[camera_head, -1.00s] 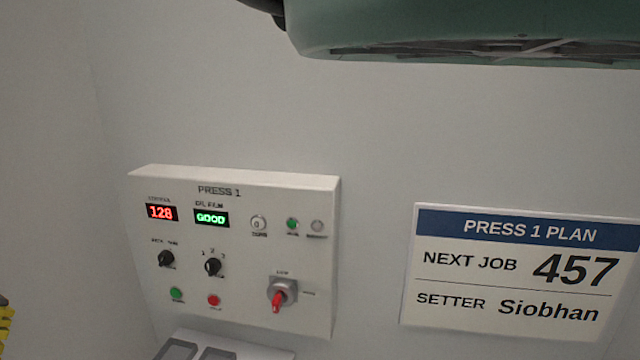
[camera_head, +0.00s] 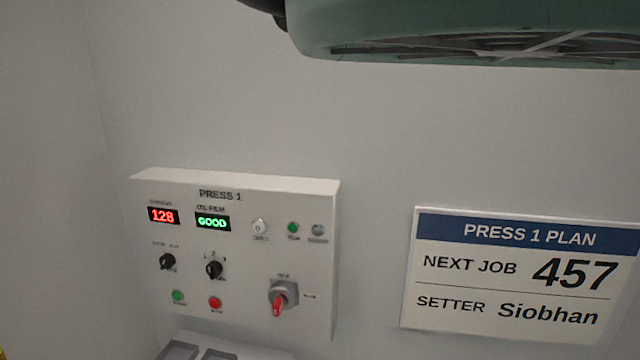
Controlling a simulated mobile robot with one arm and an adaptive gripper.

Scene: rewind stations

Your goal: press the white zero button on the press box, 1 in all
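The press box (camera_head: 250,262) is a white panel marked PRESS 1 on the wall, left of centre. Its white zero button (camera_head: 259,227) is in the upper row, right of the green GOOD display (camera_head: 212,222). A red counter display (camera_head: 163,215) at the upper left reads 128. The button is unobstructed in this view. My gripper is not in view.
The panel also has two black knobs (camera_head: 214,269), a green button (camera_head: 178,296), a red button (camera_head: 215,303) and a red-handled switch (camera_head: 279,298). A PRESS 1 PLAN sign (camera_head: 515,275) hangs to the right. A green housing (camera_head: 460,25) overhangs the top right.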

